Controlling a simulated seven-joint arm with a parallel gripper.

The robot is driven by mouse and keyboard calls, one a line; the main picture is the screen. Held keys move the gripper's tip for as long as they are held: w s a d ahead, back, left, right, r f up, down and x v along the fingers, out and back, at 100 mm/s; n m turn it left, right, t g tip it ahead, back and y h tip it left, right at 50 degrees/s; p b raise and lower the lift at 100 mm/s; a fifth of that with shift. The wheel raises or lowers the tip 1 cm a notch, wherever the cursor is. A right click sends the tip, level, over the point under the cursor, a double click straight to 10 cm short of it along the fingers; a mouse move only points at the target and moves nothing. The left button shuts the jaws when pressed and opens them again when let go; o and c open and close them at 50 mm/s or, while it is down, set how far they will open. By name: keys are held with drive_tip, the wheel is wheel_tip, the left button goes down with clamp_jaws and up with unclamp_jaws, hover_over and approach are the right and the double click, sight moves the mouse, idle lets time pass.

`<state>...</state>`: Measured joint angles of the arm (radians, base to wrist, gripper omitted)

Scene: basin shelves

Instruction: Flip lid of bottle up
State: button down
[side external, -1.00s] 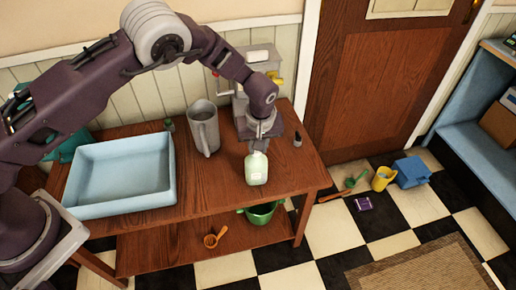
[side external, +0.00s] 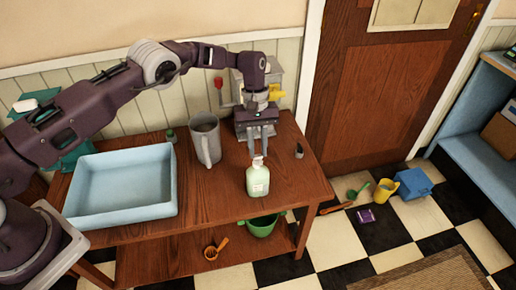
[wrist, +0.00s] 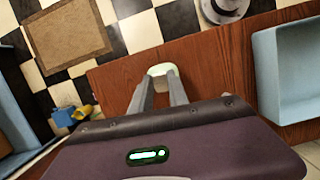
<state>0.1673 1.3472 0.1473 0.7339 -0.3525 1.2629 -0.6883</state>
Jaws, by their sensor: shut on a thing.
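A pale green bottle (side external: 258,180) with a light label stands upright near the front right of the wooden table. My gripper (side external: 262,153) points down at the top of the bottle, its fingers closed on it there. In the wrist view, the two fingers (wrist: 161,80) reach to either side of the bottle's pale top (wrist: 162,69). The lid is too small and too covered by the fingers to tell whether it is up or down.
A grey pitcher (side external: 206,141) stands left of the gripper, with a light blue basin (side external: 121,210) farther left. A small dark item (side external: 299,151) lies to the right. Bare tabletop surrounds the bottle.

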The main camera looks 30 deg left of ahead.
idle(0.3)
drive_tip(key=c, duration=1.2)
unclamp_jaws()
drive_tip(key=shift+c, duration=0.2)
drive_tip(key=v, duration=0.7)
